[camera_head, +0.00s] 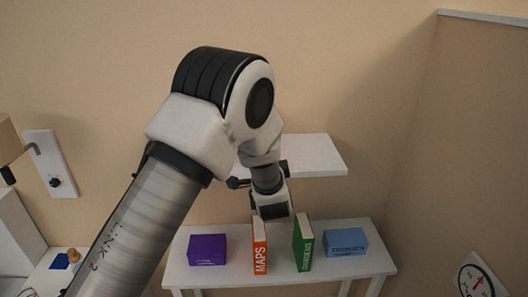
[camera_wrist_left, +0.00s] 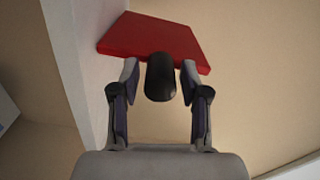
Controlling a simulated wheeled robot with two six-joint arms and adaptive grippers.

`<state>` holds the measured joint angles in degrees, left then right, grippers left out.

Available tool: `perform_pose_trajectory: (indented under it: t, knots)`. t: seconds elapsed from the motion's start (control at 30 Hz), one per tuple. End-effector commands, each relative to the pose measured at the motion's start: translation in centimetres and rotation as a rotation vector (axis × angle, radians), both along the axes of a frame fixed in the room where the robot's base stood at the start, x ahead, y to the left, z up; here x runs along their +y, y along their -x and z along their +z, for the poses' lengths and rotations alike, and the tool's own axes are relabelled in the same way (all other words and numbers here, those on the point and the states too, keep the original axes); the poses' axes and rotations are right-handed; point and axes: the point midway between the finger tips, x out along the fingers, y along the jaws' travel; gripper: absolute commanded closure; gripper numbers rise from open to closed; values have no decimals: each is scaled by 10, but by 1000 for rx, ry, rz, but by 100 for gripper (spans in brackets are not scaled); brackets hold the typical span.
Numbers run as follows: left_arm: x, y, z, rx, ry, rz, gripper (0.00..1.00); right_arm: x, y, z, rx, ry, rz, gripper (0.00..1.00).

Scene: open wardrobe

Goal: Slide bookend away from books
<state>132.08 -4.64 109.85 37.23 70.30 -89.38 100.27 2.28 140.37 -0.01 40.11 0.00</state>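A flat red plate (camera_wrist_left: 165,38) fills the top of the left wrist view, with a black cylinder (camera_wrist_left: 160,78) in front of it. I take this to be the bookend, though no label shows; in the head view I cannot make it out, as my arm covers part of the shelf. My left gripper (camera_wrist_left: 158,90) is open, one finger on each side of the cylinder, with narrow gaps visible. An orange-red book marked MAPS (camera_head: 260,248) and a green book (camera_head: 303,243) stand upright on the white table (camera_head: 225,280). My right gripper does not show.
A purple box (camera_head: 207,250) and a blue box (camera_head: 346,242) sit at either side of the books. A white upper shelf (camera_head: 315,155) is behind my left arm. A lamp (camera_head: 10,145) and a small side table (camera_head: 45,280) are at left, and a clock (camera_head: 477,282) at lower right.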

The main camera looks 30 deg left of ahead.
Motion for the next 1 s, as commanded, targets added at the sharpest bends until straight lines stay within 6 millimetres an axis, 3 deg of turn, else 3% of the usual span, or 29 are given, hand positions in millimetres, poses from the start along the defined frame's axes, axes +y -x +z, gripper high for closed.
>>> perform_pose_trajectory:
  t: [0.33,0.7,1.0]
  knots:
    - [-2,4,0,2,0,1,46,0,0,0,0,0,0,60]
    - [-39,57,0,2,-5,-3,46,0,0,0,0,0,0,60]
    - [-41,63,-1,2,-1,1,46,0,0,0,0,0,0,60]
